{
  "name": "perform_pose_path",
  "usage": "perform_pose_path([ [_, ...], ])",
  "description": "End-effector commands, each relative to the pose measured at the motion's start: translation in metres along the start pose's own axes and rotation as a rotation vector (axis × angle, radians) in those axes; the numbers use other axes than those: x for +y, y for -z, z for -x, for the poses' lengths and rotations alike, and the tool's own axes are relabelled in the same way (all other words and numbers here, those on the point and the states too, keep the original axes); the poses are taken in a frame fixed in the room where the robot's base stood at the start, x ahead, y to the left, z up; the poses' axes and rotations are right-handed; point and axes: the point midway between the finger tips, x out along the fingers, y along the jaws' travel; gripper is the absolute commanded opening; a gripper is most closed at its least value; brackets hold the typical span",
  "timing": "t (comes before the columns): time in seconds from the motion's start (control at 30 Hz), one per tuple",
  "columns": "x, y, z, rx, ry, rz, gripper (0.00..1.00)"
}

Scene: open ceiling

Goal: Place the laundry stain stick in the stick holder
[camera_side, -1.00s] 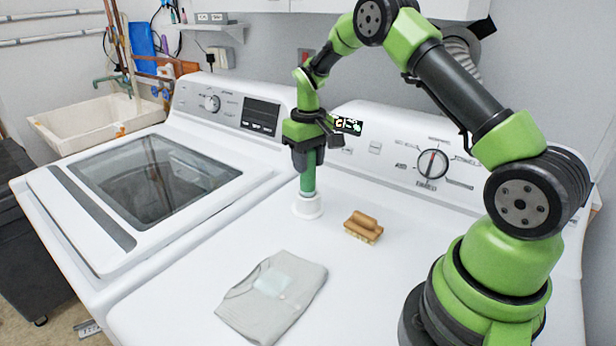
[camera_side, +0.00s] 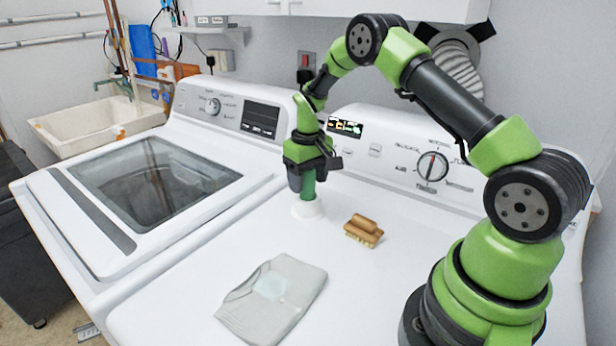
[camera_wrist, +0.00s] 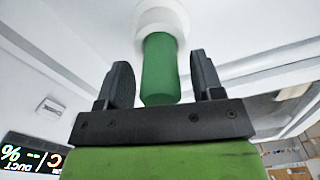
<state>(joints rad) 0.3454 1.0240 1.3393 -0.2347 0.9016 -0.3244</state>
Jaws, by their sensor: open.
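The green laundry stain stick (camera_side: 308,188) stands upright in the white stick holder (camera_side: 307,208) on the white machine top. In the wrist view the stick (camera_wrist: 160,70) rises from the holder (camera_wrist: 160,15) between my two fingers. My gripper (camera_side: 308,182) is directly above the holder, low around the upper part of the stick. In the wrist view my gripper (camera_wrist: 160,82) is open, with a gap on each side of the stick. The lower end of the stick is hidden inside the holder.
A wooden scrub brush (camera_side: 363,231) lies right of the holder. A folded light grey garment (camera_side: 272,298) lies in front. The machine's control panel (camera_side: 400,158) rises behind. A washer with a glass lid (camera_side: 155,180) stands to the left.

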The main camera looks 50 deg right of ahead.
Motion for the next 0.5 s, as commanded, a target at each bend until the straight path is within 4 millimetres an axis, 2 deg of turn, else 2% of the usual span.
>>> perform_pose_path([
  [0.17, 0.0, 0.001, 0.01, 0.002, 0.0, 0.0, 0.61],
  [0.27, 0.0, 0.001, 0.027, 0.005, -0.001, 0.0, 0.61],
  [0.5, 0.0, 0.001, 0.081, 0.006, -0.002, 0.0, 0.61],
])
